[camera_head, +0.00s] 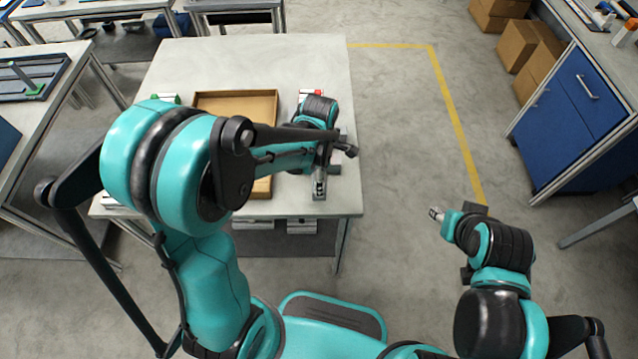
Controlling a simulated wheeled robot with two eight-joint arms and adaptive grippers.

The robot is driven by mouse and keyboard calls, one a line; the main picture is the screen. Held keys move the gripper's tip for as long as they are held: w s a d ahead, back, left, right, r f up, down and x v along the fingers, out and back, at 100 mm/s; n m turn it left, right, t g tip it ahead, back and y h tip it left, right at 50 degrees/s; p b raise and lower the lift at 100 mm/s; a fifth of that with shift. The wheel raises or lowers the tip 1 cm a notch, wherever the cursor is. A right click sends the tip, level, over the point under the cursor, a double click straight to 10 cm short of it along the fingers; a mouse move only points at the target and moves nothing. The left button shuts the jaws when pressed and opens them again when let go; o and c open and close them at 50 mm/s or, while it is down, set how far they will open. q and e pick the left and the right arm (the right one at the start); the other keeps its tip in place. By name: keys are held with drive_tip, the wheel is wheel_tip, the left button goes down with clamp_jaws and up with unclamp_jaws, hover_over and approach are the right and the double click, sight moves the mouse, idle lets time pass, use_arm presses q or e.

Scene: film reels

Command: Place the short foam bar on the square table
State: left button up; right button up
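A pale-topped table (290,60) stands in front of me; I take it for the square table. My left arm reaches across it and hides part of its top. My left gripper (320,186) is low over the table's right side, near the front edge. A grey block-like piece (333,192) shows at this gripper, partly hidden; I cannot tell if it is the short foam bar or if it is gripped. No other foam bar can be made out. My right gripper (437,214) is off to the right above bare floor, away from the table; its fingers are too small to read.
A shallow brown tray (240,103) lies on the table, partly behind my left arm. A small red and white item (312,93) lies near it. A blue cabinet (568,110) and cardboard boxes (530,52) stand at right. Floor between table and cabinet is clear.

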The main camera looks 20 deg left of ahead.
use_arm(q)
drive_tip(key=shift+f+b, duration=0.7)
drive_tip(key=shift+f, duration=1.15)
drive_tip(key=shift+s, duration=0.1)
drive_tip(key=shift+f, duration=0.1)
drive_tip(key=o, duration=0.9)
